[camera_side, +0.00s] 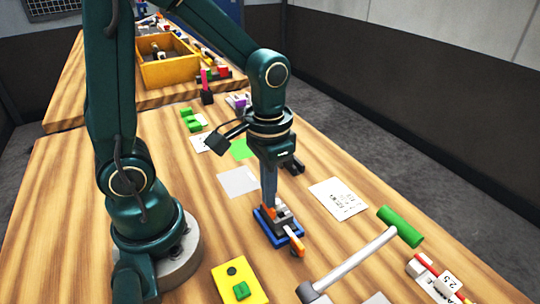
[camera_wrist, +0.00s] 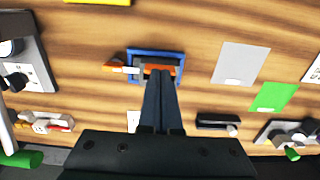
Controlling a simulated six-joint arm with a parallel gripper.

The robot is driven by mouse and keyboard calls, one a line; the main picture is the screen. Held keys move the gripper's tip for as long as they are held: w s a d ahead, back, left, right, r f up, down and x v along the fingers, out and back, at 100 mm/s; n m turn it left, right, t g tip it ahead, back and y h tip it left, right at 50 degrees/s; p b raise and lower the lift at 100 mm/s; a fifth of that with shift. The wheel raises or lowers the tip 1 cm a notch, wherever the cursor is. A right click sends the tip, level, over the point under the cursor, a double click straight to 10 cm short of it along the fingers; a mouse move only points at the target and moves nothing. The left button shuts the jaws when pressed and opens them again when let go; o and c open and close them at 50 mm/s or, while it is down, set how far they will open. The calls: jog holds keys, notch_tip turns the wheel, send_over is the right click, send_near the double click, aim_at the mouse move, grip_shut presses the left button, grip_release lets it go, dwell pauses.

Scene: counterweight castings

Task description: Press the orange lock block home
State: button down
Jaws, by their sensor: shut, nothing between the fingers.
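A blue base (camera_side: 285,240) with a grey fixture (camera_side: 283,216) on it stands on the wooden table. The orange lock block (camera_side: 267,212) sits at the fixture, partly hidden by the fingers. A white bar with an orange end (camera_side: 298,248) sticks out of the fixture's near side. In the wrist view the blue base (camera_wrist: 155,52) lies ahead, with the orange block (camera_wrist: 160,68) at the fingertips. My gripper (camera_side: 270,203) is shut and empty, pointing down at the block; its fingertips also show in the wrist view (camera_wrist: 161,74). Whether they touch the block I cannot tell.
A yellow block with a green piece (camera_side: 240,283) lies in front. A hammer with a green head (camera_side: 400,226) lies at the right. A white card (camera_side: 338,199), a grey sheet (camera_side: 238,182) and a green sheet (camera_side: 243,149) lie flat around. A yellow bin (camera_side: 170,70) stands at the back.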

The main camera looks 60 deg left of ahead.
dwell(0.3)
jog(key=shift+r, duration=3.5)
jog(key=s+t, duration=0.1)
jog(key=t, duration=0.1)
jog(key=s+r+t, duration=0.2)
jog(key=s+t, duration=0.1)
jog(key=shift+d+r+t, duration=0.2)
jog(key=shift+d+t, duration=0.1)
jog(key=shift+d, duration=0.05)
